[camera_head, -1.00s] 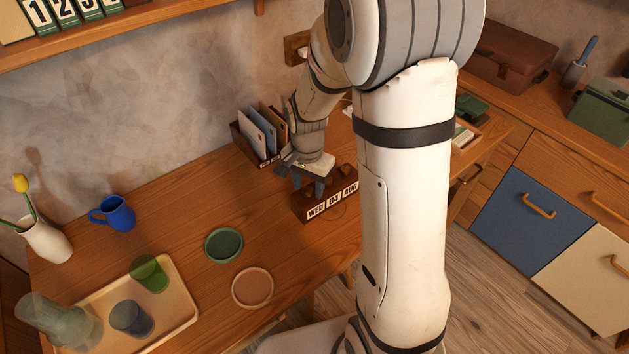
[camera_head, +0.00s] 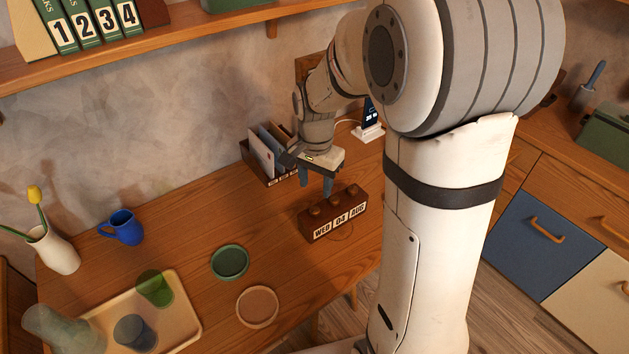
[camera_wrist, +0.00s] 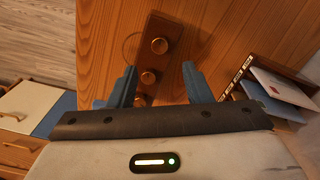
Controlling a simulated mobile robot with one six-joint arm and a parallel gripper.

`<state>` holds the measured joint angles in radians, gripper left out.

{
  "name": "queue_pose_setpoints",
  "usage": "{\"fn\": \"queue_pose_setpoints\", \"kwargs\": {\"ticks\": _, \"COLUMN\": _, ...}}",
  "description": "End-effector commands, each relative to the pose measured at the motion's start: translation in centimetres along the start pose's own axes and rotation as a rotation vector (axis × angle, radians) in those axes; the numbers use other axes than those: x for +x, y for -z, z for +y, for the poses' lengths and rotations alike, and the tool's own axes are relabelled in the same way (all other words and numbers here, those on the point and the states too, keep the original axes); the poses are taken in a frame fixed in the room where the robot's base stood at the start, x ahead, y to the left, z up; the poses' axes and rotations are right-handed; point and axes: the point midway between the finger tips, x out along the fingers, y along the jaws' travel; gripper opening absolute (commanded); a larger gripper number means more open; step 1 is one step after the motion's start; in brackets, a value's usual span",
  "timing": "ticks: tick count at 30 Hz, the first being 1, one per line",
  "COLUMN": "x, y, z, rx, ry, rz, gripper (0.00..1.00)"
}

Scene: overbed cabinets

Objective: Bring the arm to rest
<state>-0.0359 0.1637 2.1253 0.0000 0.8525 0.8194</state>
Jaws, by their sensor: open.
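My gripper (camera_head: 318,184) is open and empty, pointing down above the wooden desk (camera_head: 190,240). It hangs just behind and above the brown block calendar (camera_head: 334,214), which reads WED 04 AUG. In the wrist view the two blue fingers of my gripper (camera_wrist: 160,85) are spread apart, and the calendar (camera_wrist: 158,60) with its round knobs shows between and beyond them. The fingers look apart from the calendar. My white arm covers the right end of the desk in the head view.
A letter holder (camera_head: 268,160) with envelopes stands close behind my gripper, and a phone on a stand (camera_head: 369,125) is to its right. Green (camera_head: 230,262) and tan (camera_head: 257,307) coasters, a tray (camera_head: 185,325) with cups, a blue mug (camera_head: 123,228) and a vase (camera_head: 55,250) are left. A shelf (camera_head: 190,35) hangs above.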

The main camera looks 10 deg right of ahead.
Motion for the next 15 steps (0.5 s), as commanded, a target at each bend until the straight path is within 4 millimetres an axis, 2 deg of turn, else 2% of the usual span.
{"fn": "queue_pose_setpoints", "kwargs": {"ticks": 8, "x": -0.4, "y": -0.1, "z": 0.3, "rx": -0.012, "ry": 0.004, "rz": 0.003, "gripper": 0.45}}
{"fn": "queue_pose_setpoints", "kwargs": {"ticks": 11, "x": -1.7, "y": -0.8, "z": 1.2, "rx": -0.066, "ry": 0.017, "rz": 0.017, "gripper": 0.45}}
{"fn": "queue_pose_setpoints", "kwargs": {"ticks": 15, "x": -4.8, "y": -2.9, "z": 3.8, "rx": -0.225, "ry": 0.046, "rz": 0.056, "gripper": 0.45}}
